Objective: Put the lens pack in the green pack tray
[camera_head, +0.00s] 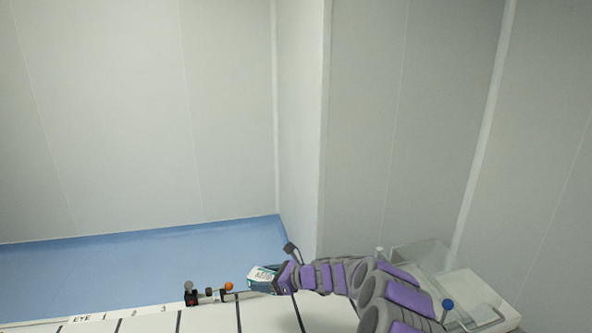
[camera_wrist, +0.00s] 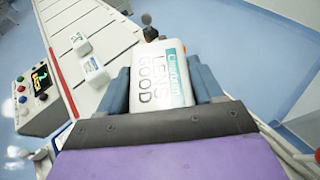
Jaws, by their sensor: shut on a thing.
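My gripper (camera_head: 280,278) is at the end of my purple and grey arm, low in the middle of the head view. It is shut on the lens pack (camera_head: 260,275), a small white box with a teal patch. In the wrist view the lens pack (camera_wrist: 158,92) sits between both dark blue-grey fingers and shows the words LENS GOOD. Its lower end is hidden by the gripper body. The pack is held above the white slatted surface. No green pack tray is visible in either view.
The white slatted surface (camera_wrist: 115,55) carries two small white packs, one (camera_wrist: 81,44) farther and one (camera_wrist: 94,70) nearer. A control box (camera_wrist: 40,92) with a screen and coloured buttons stands beside it. A clear-covered unit (camera_head: 425,258) stands at right. Blue floor and pale walls lie beyond.

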